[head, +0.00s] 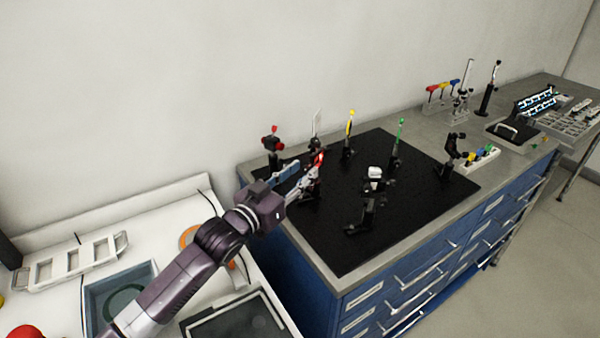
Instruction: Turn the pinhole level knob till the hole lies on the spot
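My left gripper (314,170) is over the left part of the black breadboard (350,245), its arm coming in from the lower left. Its fingers are small and overlap a mount with red and grey parts, so I cannot tell whether they are open or touch anything. The pinhole, its level knob and the spot are too small to make out. A mount with a red knob (271,143) stands behind the gripper at the board's far left corner. My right gripper is not in view.
A yellow-topped post (349,135), a green-topped post (397,145) and a black mount with a white top (375,173) stand on the board. Another black mount (450,155) stands near its right corner. The board's front is bare.

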